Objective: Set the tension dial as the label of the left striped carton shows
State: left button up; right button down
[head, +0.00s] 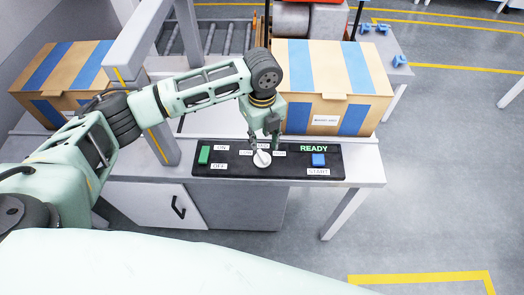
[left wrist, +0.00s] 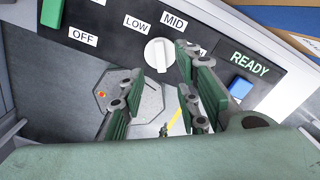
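The white tension dial (head: 262,159) is on the black control panel (head: 225,171); it also shows in the left wrist view (left wrist: 159,53), below the LOW and MID labels. A third label at its right is mostly hidden by a finger. I cannot tell exactly where the dial points. My left gripper (head: 265,142) is just above and behind the dial. In the left wrist view its fingers (left wrist: 168,95) are apart, with nothing between them. The left striped carton (head: 88,67) stands at the left; its small label is partly behind my arm and unreadable. My right gripper is out of view.
A second blue-striped carton (head: 330,80) stands behind the panel at the right. The panel has a green ON/OFF switch (head: 204,154), a blue START button (head: 318,160) and a lit READY sign (head: 314,148). A grey frame post (head: 160,135) stands left of the panel.

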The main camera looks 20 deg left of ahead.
aim_at(262, 155)
pick_arm(q)
notch_tip(262, 155, down, 8)
jog(key=shift+r+p, duration=0.25)
jog(key=shift+p, duration=0.35)
jog(key=shift+c, duration=0.5)
grip_shut()
